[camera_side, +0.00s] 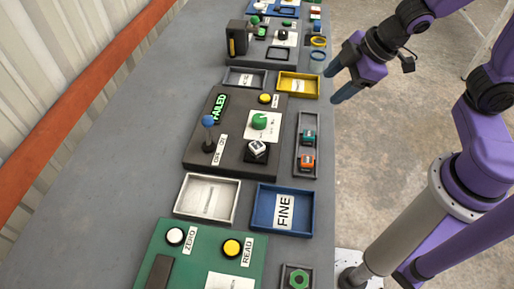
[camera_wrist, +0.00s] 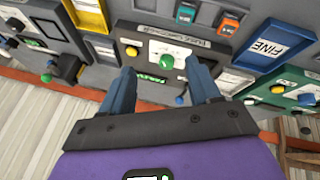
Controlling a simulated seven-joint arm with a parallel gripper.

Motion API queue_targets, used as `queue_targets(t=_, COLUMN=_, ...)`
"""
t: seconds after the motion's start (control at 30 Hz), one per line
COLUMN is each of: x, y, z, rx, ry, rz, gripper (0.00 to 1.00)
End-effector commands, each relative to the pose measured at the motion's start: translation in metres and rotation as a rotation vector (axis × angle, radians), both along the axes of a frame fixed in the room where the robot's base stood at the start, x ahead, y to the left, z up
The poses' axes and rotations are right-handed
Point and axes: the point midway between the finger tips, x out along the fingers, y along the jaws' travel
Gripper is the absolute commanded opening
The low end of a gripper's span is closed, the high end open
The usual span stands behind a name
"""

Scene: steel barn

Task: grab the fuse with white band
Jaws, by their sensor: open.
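A narrow grey tray (camera_side: 309,121) lies at the table's right edge in the side view. It holds a teal fuse (camera_side: 308,138) and an orange fuse (camera_side: 306,161), apart from each other. In the wrist view the teal fuse (camera_wrist: 186,13) and orange fuse (camera_wrist: 229,24) show near the top. A white band cannot be made out clearly on either. My gripper (camera_side: 341,81) is open and empty, above and beyond the table's right edge, apart from the fuses. In the wrist view its blue fingers (camera_wrist: 160,66) are spread, with the dark panel beyond them.
A dark panel (camera_side: 196,150) beside the tray carries a "FAILED" display (camera_side: 217,108), green knob (camera_side: 259,123), yellow button (camera_side: 265,99) and blue-tipped lever (camera_side: 208,122). A blue "FINE" tray (camera_side: 262,211), white tray (camera_side: 192,198) and yellow tray (camera_side: 297,94) surround it. The table's left side is clear.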

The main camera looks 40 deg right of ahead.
Motion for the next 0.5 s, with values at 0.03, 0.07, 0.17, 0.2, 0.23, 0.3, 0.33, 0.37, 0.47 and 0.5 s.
queue_targets(t=0.03, x=0.019, y=0.002, z=-0.003, rx=0.022, ry=-0.038, rz=0.019, gripper=0.62)
queue_targets(t=0.07, x=0.029, y=0.004, z=-0.004, rx=0.039, ry=-0.062, rz=0.036, gripper=0.62)
queue_targets(t=0.17, x=0.056, y=0.011, z=-0.008, rx=0.102, ry=-0.12, rz=0.106, gripper=0.62)
queue_targets(t=0.2, x=0.064, y=0.013, z=-0.01, rx=0.13, ry=-0.136, rz=0.137, gripper=0.62)
queue_targets(t=0.23, x=0.07, y=0.015, z=-0.012, rx=0.151, ry=-0.144, rz=0.163, gripper=0.62)
queue_targets(t=0.3, x=0.079, y=0.019, z=-0.016, rx=0.206, ry=-0.152, rz=0.222, gripper=0.62)
queue_targets(t=0.33, x=0.082, y=0.02, z=-0.019, rx=0.23, ry=-0.15, rz=0.249, gripper=0.62)
queue_targets(t=0.37, x=0.084, y=0.021, z=-0.021, rx=0.258, ry=-0.147, rz=0.274, gripper=0.62)
queue_targets(t=0.47, x=0.084, y=0.022, z=-0.029, rx=0.356, ry=-0.115, rz=0.362, gripper=0.62)
queue_targets(t=0.5, x=0.082, y=0.022, z=-0.032, rx=0.397, ry=-0.096, rz=0.395, gripper=0.62)
